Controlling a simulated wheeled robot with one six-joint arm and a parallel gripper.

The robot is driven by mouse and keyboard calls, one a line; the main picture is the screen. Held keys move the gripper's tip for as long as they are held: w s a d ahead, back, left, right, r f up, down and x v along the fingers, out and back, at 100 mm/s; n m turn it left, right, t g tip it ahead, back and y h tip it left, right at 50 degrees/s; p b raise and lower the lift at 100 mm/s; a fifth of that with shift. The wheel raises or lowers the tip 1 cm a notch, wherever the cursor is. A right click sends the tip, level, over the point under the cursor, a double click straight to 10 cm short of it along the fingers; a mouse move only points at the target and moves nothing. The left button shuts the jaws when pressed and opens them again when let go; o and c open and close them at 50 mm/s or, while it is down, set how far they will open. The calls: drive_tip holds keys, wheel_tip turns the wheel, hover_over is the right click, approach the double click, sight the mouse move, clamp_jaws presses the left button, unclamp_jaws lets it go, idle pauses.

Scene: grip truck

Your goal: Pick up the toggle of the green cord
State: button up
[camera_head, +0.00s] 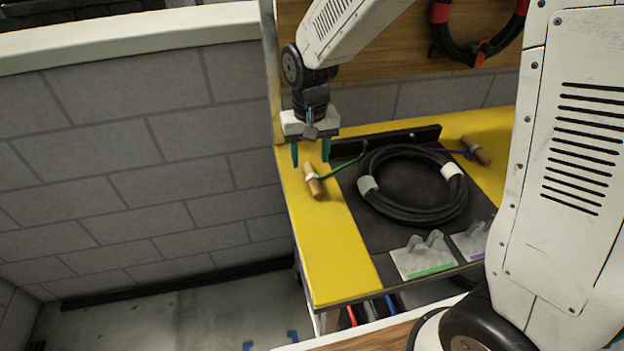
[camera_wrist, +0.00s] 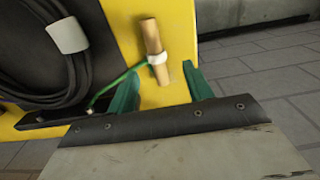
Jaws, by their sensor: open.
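The green cord (camera_head: 345,165) runs from the dark mat to a wooden toggle (camera_head: 313,180) with a white band. The toggle lies on the yellow left part of the bench. In the wrist view the toggle (camera_wrist: 152,38) lies beyond the fingertips, and the green cord (camera_wrist: 112,80) runs from its white band to the lower left. My gripper (camera_head: 310,160) hangs above the bench's left edge, pointing down, close to the toggle. Its two green fingers are apart with nothing held between them; they also show in the wrist view (camera_wrist: 158,88).
A coiled black cable (camera_head: 412,215) with white bands lies on the mat. A second wooden toggle (camera_head: 476,151) with a purple cord lies at the right. Grey hooks on plates with green and purple stripes (camera_head: 424,257) stand in front. A brick wall (camera_head: 130,150) is at left.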

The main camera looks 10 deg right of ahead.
sight(313, 178)
drive_tip(key=f, duration=0.6)
drive_tip(key=shift+s+d+f, duration=0.1)
drive_tip(key=shift+s+d, duration=0.2)
drive_tip(key=shift+s, duration=0.1)
drive_tip(key=c, duration=1.1)
